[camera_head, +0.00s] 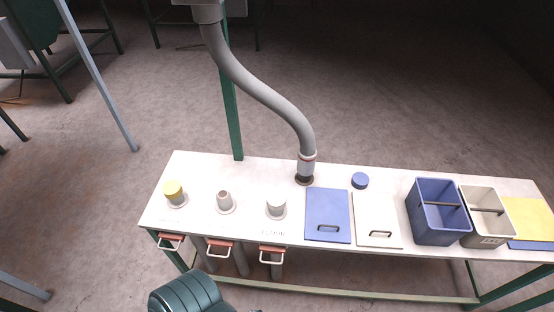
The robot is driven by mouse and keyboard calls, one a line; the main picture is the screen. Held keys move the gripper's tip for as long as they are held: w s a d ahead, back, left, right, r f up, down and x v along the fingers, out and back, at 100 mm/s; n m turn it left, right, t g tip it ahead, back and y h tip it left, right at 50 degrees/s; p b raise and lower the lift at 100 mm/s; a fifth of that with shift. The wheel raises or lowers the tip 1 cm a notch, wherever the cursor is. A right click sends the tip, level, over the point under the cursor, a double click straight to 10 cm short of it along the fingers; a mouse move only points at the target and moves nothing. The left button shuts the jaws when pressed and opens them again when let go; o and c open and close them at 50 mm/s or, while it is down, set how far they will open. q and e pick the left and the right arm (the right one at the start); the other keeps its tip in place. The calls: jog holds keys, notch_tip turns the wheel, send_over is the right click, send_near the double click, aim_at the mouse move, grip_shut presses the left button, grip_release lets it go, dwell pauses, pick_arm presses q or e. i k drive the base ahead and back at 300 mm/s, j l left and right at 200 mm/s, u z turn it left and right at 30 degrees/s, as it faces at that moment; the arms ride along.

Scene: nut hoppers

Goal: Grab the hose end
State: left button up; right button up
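A grey hose (262,92) hangs from a fixture at the top of the view and curves down to the right. Its hose end (307,163), a grey cuff with a red ring, meets a dark round fitting (304,181) near the table's back edge. I cannot tell whether it is seated in the fitting or only resting on it. Neither of my grippers shows in this view, and nothing is seen touching the hose.
A green post (233,120) stands behind.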

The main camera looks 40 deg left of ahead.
aim_at(306, 165)
jog(key=u, duration=1.15)
jog(key=i+l+z, duration=0.1)
jog(key=l, duration=0.25)
jog(key=i, duration=0.05)
